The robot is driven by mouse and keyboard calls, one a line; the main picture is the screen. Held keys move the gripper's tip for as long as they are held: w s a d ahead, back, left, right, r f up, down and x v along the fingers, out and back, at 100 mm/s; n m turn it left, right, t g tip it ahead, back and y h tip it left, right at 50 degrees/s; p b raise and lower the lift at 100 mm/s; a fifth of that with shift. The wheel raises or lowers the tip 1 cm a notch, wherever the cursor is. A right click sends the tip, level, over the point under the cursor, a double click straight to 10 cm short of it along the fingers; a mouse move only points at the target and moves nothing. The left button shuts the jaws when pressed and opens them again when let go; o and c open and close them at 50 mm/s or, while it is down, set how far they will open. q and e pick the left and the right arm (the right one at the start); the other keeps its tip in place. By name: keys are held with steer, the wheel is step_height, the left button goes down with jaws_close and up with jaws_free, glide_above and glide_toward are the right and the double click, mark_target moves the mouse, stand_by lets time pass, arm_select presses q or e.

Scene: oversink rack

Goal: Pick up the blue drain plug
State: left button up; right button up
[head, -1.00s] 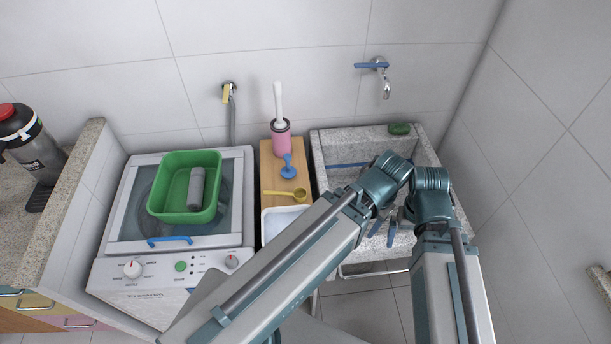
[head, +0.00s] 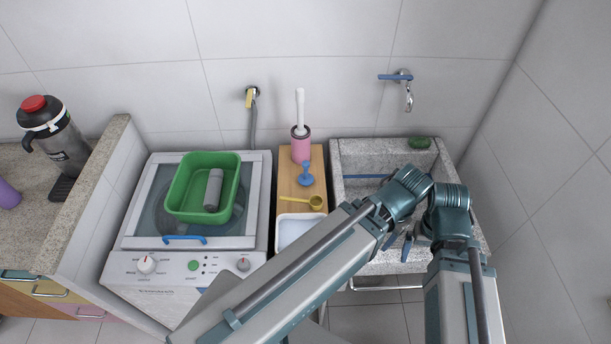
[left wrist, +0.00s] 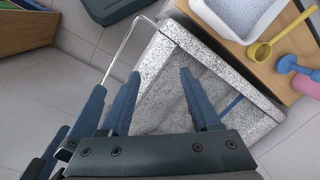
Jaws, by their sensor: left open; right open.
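In the left wrist view my left gripper (left wrist: 158,100) is open and empty over the grey speckled sink, apart from the plug. In the head view its fingers are hidden behind my arm links. My right gripper (head: 399,244) is open and empty at the sink's front, close beside the left one.
A washer with a green basin (head: 187,211) stands left. The sink (head: 353,155) is on the right, with a green item (head: 419,143) on its rim.

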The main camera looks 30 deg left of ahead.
arm_select(q)
steer(key=shift+o, duration=0.4)
steer(key=shift+w+a, duration=0.1)
steer(key=shift+w, duration=0.1)
step_height(320, 180, up, 3)
steer(key=n+h+p, duration=0.1)
steer(key=n+p, duration=0.2)
steer(key=n, duration=2.1)
glide_above(306, 164)
steer(key=shift+s+a+r, duration=0.1)
step_height(306, 164, down, 9)
steer(key=b, duration=0.8)
steer(key=shift+r, duration=0.15)
